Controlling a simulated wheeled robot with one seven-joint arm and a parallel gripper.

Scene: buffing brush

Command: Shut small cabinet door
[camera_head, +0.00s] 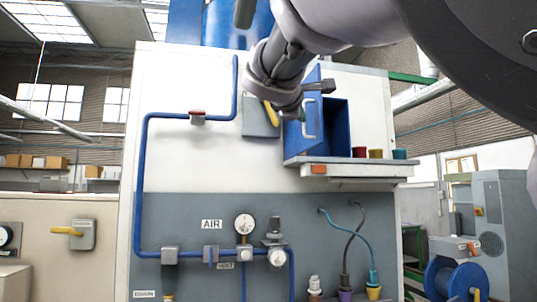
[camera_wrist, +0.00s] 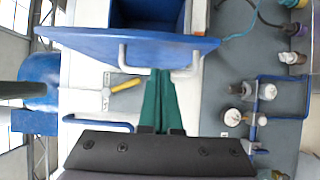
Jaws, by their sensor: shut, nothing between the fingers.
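The small blue cabinet (camera_head: 337,127) stands on a white wall shelf. Its blue door (camera_head: 313,92) is open, swung out to the left, and the dark blue inside shows. A pale U-shaped handle (camera_head: 310,119) is on the door. In the wrist view, the door (camera_wrist: 90,42) crosses the upper part, with the cabinet's open inside (camera_wrist: 150,10) beyond it. My gripper (camera_wrist: 160,72) has its green fingers shut and empty. Their tips are at the middle of the handle (camera_wrist: 196,62), close to the door; I cannot tell whether they touch.
Red, yellow and teal cups (camera_head: 376,154) stand on the shelf (camera_head: 350,172) right of the cabinet. A grey switch box (camera_head: 259,124) with a yellow lever is on the wall left of the door. Blue pipes (camera_head: 145,180) run along the panel further left.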

